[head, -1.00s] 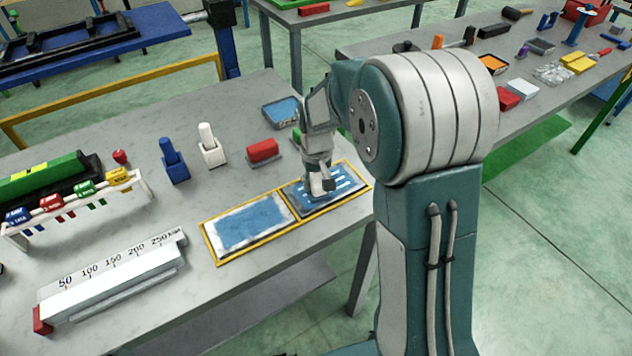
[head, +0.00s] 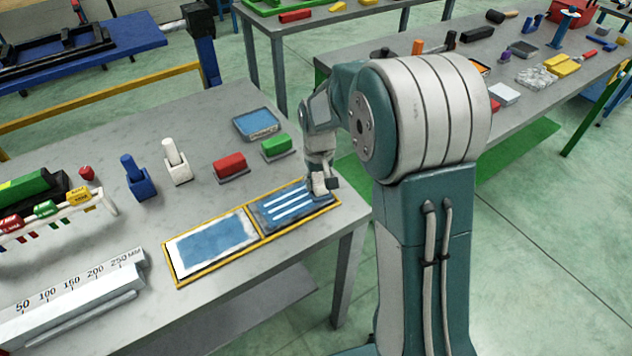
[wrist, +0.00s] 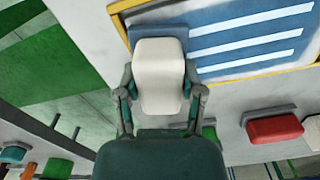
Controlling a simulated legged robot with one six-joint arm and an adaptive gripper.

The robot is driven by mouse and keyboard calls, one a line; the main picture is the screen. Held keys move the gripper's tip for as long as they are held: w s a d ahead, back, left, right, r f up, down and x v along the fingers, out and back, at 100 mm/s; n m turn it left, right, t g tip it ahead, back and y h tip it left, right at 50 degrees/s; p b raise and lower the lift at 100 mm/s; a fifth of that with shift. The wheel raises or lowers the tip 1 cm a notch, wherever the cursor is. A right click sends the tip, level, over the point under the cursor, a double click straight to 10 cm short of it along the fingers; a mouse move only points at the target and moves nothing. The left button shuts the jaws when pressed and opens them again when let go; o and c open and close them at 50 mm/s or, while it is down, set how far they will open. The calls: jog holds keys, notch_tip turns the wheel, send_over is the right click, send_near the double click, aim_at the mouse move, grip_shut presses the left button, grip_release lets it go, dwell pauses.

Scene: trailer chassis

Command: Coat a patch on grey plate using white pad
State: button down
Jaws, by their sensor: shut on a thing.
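My gripper (head: 322,188) is shut on a white pad (wrist: 158,75), which sits between both fingers in the wrist view. In the head view the pad is small and partly hidden by the gripper. It is at the right end of the grey plate (head: 262,226), in the right half of a yellow frame. The plate carries blue coating with several white stripes across it (wrist: 255,38). In the wrist view the pad overlaps the plate's edge; I cannot tell whether it touches.
A white plate with a blue patch (head: 215,245) fills the frame's left half. A ruler block (head: 75,295) lies front left.

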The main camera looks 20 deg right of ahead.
jog(key=shift+w+d+r, duration=0.1)
jog(key=shift+d+r, duration=0.05)
jog(key=shift+d, duration=0.2)
jog(key=shift+d+r, duration=0.25)
jog(key=shift+r, duration=0.6)
jog(key=a+r, duration=0.1)
jog(key=r, duration=0.2)
jog(key=shift+a, duration=0.35)
jog(key=shift+r, duration=0.3)
jog(key=shift+d+r, duration=0.65)
jog(key=shift+r, duration=0.35)
jog(key=shift+a+r, duration=0.1)
jog(key=shift+r, duration=0.05)
jog(key=shift+a, duration=0.4)
jog(key=shift+d, duration=0.25)
